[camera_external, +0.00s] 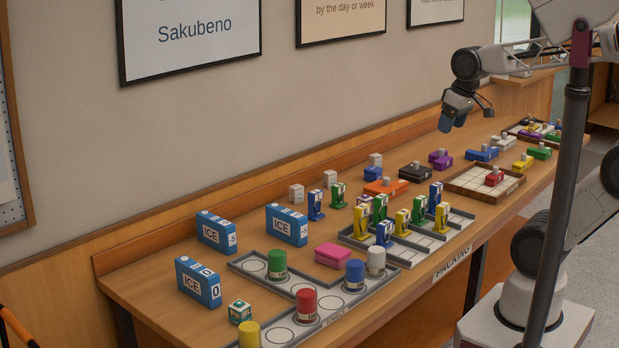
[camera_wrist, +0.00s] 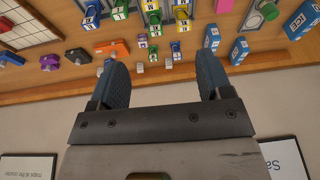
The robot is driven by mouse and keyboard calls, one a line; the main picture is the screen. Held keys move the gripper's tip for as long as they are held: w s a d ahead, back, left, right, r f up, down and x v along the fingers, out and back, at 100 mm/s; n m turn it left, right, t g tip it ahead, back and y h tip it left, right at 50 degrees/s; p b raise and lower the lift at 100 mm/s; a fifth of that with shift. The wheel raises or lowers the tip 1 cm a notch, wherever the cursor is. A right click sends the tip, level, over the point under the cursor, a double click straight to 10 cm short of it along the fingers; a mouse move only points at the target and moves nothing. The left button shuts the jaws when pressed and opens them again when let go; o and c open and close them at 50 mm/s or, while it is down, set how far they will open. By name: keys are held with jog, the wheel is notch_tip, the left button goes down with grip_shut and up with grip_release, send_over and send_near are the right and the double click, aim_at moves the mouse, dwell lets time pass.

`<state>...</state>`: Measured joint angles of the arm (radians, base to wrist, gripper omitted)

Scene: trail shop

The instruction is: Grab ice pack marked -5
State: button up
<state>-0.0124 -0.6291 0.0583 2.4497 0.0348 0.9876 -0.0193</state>
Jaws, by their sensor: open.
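Three blue ice packs with white labels stand upright at the left end of the bench. The rear left pack (camera_external: 214,232) has an end label that seems to read -5. The pack to its right (camera_external: 284,225) has a small end label that I cannot read surely. The front left pack (camera_external: 195,283) is marked 0. In the wrist view, blue packs show at the upper right, one of them lettered ICE (camera_wrist: 239,51). My gripper (camera_external: 453,122) is open and empty, high above the bench's far right part, well away from the packs; its fingers also show in the wrist view (camera_wrist: 163,82).
A grey tray (camera_external: 245,261) with round places and coloured cylinders lies right of the packs. A pink block (camera_external: 332,255), a green cube (camera_external: 239,311) and several coloured upright pieces stand around. The wall runs close behind the bench (camera_external: 150,258).

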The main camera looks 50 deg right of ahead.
jog(key=w+a+r+n+t+y, duration=0.1)
jog(key=w+a+r+t+y, duration=0.15)
jog(key=w+a, duration=0.95)
jog(key=w+a+r+n+t+y, duration=0.15)
jog(key=w+a+r+t, duration=0.25)
jog(key=w+a, duration=0.85)
jog(key=w+a+f+m+t+h, duration=0.1)
jog(key=w+a+f+t+h, duration=0.15)
jog(key=w+a, duration=0.5)
jog(key=w+a+f+m+t+h, duration=0.1)
jog(key=w+a+f+m, duration=0.3)
jog(key=w, duration=0.6)
jog(key=shift+w+a+n+h, duration=0.6)
jog(key=shift+a+n, duration=0.45)
jog(key=shift+a, duration=0.75)
send_near(222, 222)
jog(key=x, duration=0.2)
jog(key=shift+s+f, duration=0.15)
jog(key=shift+x, duration=1.15)
